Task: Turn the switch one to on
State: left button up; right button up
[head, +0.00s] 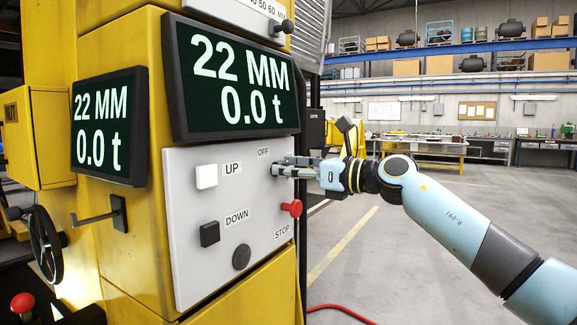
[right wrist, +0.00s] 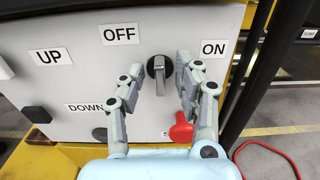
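The switch (right wrist: 159,72) is a grey handle on a dark round base on the light grey panel (right wrist: 85,85). In the right wrist view its handle stands near upright, between the OFF label (right wrist: 121,34) on the left and the ON label (right wrist: 213,48) on the right. My right gripper (head: 282,168) is at the panel in the head view, its fingers covering the switch. In the right wrist view this gripper (right wrist: 160,75) is open, with one finger on each side of the handle and gaps showing. My left gripper is not in view.
A red STOP knob (head: 292,208) sits just below the gripper, close to one finger in the wrist view. A white UP button (head: 206,176) and a black DOWN button (head: 210,234) are left. A display (head: 235,80) overhangs above. Open floor lies right.

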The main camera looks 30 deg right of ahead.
jog(key=shift+w, duration=0.1)
grip_shut()
dwell(0.4)
jog(key=shift+r+m+p, duration=0.1)
jog(key=shift+m+p, duration=0.5)
jog(key=shift+p, duration=0.2)
jog(key=shift+w+d+m+p, duration=0.1)
jog(key=shift+m+p, duration=5.15)
jog(key=shift+m, duration=0.15)
jog(key=shift+f, duration=0.2)
